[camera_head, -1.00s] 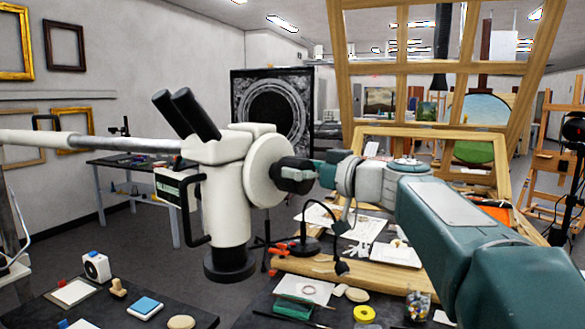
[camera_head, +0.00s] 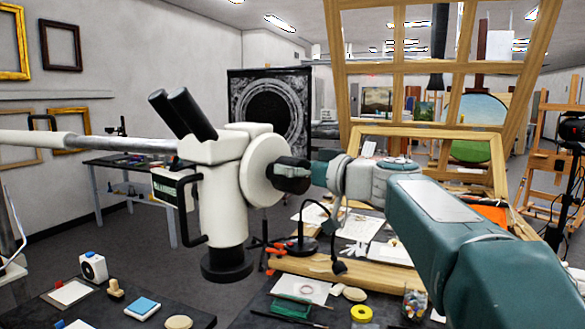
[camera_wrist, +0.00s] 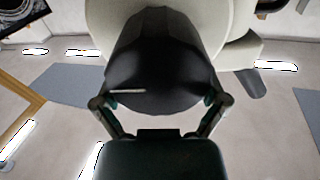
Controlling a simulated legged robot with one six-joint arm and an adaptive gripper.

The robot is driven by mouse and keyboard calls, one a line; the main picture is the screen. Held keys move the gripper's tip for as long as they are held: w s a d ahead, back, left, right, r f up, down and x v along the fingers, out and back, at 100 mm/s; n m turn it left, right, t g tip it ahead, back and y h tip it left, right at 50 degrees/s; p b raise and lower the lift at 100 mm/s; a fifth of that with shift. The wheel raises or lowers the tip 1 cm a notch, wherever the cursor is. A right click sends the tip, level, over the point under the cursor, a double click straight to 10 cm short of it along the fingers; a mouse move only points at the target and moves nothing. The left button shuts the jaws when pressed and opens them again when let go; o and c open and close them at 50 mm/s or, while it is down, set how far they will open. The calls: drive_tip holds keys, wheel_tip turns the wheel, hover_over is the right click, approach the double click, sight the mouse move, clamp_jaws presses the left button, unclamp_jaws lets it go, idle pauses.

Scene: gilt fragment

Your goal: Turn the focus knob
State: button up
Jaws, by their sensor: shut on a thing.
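The focus knob (camera_wrist: 158,60) is a large black knob on the side of the white microscope (camera_head: 222,205). In the wrist view it has a short pale line on its near face, and the pale round housing (camera_wrist: 215,20) lies behind it. My gripper (camera_wrist: 160,103) has one finger on each side of the knob and is shut on it.
The microscope hangs on a pale horizontal arm (camera_head: 90,141) from the left. Below are a dark table with a blue-topped block (camera_head: 143,307) and a bench with papers, a lamp (camera_head: 302,244) and a yellow tape roll (camera_head: 362,314). A wooden frame stands behind my arm.

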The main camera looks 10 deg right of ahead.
drive_tip(key=m, duration=0.4)
drive_tip(key=shift+w+d+f+m, duration=0.15)
drive_tip(key=shift+w+d+m, duration=0.1)
drive_tip(key=shift+m, duration=0.15)
drive_tip(key=m, duration=0.5)
drive_tip(key=shift+w+d+f, duration=0.15)
drive_tip(key=shift+d+f, duration=0.1)
drive_tip(key=shift+f, duration=0.05)
drive_tip(key=m, duration=0.4)
drive_tip(key=shift+w+d+f+m, duration=0.1)
drive_tip(key=shift+f+m, duration=0.25)
drive_tip(key=shift+m, duration=0.05)
drive_tip(key=shift+f+m, duration=0.25)
drive_tip(key=shift+m, duration=1)
drive_tip(key=shift+f+m, duration=0.2)
drive_tip(key=shift+m, duration=1.05)
drive_tip(key=o, duration=0.8)
drive_tip(key=shift+c, duration=0.2)
drive_tip(key=shift+r, duration=0.1)
